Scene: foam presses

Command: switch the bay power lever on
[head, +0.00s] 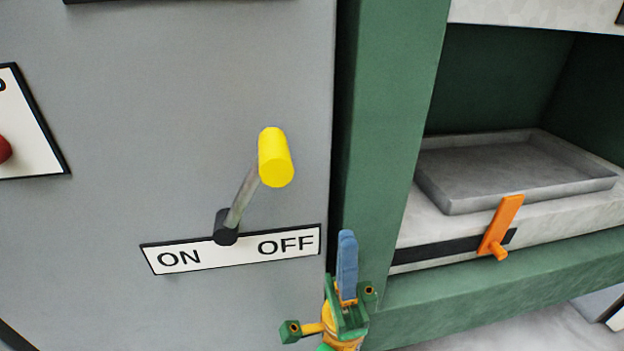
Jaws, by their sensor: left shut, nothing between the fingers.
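The bay power lever has a yellow knob (276,158) on a thin grey rod (242,197). The rod rises from a black pivot (226,228) on a grey panel and leans up to the right, toward the OFF side. A white label plate (231,250) below reads ON at the left and OFF at the right. My left gripper (347,250) is at the bottom centre, below and to the right of the knob and apart from it. Its blue fingers are together, with nothing between them. My right gripper is not in view.
A green press frame (385,130) stands right of the panel, with a grey tray (515,170) inside its opening. An orange latch (500,228) sticks out at the bay's front. A red button (4,149) shows at the left edge. The panel around the knob is clear.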

